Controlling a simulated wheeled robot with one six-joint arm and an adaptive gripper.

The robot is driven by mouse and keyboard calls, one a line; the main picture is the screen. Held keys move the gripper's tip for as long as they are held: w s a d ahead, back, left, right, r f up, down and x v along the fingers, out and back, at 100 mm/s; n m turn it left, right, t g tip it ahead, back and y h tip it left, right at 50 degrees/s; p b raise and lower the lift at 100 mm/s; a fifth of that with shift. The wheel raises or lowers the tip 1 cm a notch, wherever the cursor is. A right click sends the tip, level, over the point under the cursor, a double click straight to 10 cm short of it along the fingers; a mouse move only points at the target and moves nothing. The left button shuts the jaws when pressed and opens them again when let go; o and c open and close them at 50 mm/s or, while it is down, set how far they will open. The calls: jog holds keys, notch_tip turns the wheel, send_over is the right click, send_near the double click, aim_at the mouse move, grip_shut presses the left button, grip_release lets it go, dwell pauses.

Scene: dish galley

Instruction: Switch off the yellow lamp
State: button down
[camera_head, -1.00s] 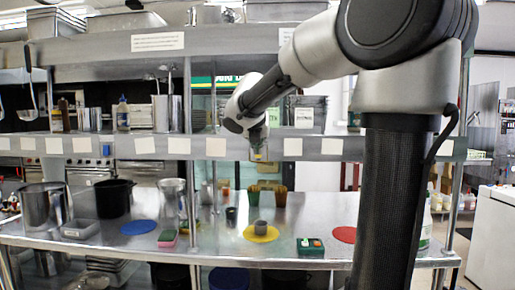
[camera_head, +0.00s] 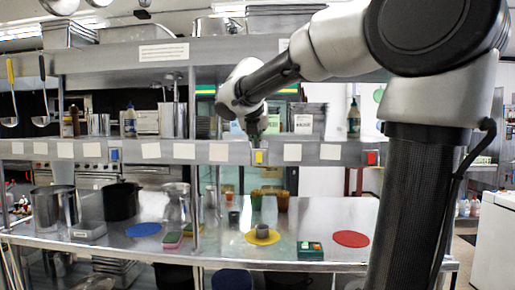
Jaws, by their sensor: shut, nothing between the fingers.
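No separate switch on the lamp can be made out at this size.
A blue lamp (camera_head: 114,154) and a red lamp (camera_head: 372,157) sit on the same shelf edge, among blank white cards. Below, the steel counter (camera_head: 335,210) holds a grey cup (camera_head: 262,231) on a yellow disc (camera_head: 250,239), a green button box (camera_head: 310,250) and pots.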

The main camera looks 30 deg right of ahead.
jog(key=v, duration=0.3)
jog(key=r+v, duration=0.1)
jog(key=v, duration=0.1)
jog(key=shift+w+d+f, duration=0.1)
jog(key=shift+w+d, duration=0.15)
jog(key=shift+w, duration=0.1)
jog(key=s+a+f+m+g+y, duration=0.2)
jog(key=s+f+m+g+y, duration=0.2)
jog(key=s+f+m, duration=2.1)
jog(key=s+m+y, duration=0.1)
jog(key=m, duration=0.3)
jog(key=shift+s+f+y, duration=0.15)
jog(key=shift+f+y, duration=0.1)
jog(key=shift+y, duration=0.15)
